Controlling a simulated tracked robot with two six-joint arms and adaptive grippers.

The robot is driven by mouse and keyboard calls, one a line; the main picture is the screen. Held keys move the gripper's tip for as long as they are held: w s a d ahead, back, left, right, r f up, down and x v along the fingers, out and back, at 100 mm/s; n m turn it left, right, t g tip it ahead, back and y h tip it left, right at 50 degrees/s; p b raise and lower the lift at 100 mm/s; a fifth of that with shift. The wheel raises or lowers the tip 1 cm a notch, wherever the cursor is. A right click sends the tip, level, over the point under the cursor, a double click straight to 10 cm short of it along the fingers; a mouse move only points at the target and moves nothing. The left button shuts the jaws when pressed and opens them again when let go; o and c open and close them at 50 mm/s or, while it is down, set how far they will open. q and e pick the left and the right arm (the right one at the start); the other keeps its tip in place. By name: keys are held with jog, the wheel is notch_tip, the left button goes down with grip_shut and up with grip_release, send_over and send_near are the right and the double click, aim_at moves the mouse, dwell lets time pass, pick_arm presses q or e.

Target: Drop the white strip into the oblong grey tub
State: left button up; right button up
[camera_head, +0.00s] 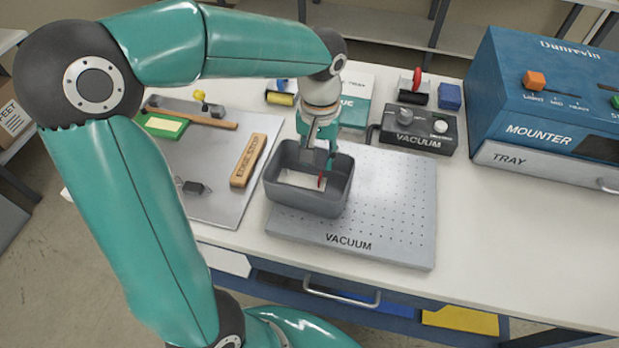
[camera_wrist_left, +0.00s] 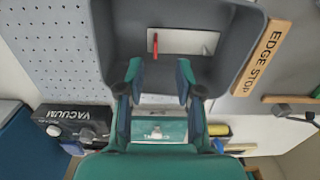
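The oblong grey tub (camera_head: 305,203) stands on the left part of the perforated vacuum plate; its inside also fills the top of the left wrist view (camera_wrist_left: 225,45). The white strip (camera_head: 297,180) lies inside the tub, on its floor, and it shows as a pale rectangle in the wrist view (camera_wrist_left: 187,42). A small red piece lies on or against it. My left gripper (camera_head: 318,160) points down into the tub; in the wrist view (camera_wrist_left: 160,80) its fingers are spread with nothing between them. My right gripper is in neither view.
The perforated vacuum plate (camera_head: 395,215) lies under the tub. A wooden edge stop (camera_head: 248,160) lies to its left on a grey mat (camera_head: 215,205). The vacuum box (camera_head: 420,130) and blue mounter (camera_head: 540,110) stand to the right. The table's front right is clear.

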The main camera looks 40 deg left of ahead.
pick_arm(q)
notch_tip(320, 180, up, 12)
dwell(0.5)
jog(key=shift+f, duration=0.1)
dwell(0.4)
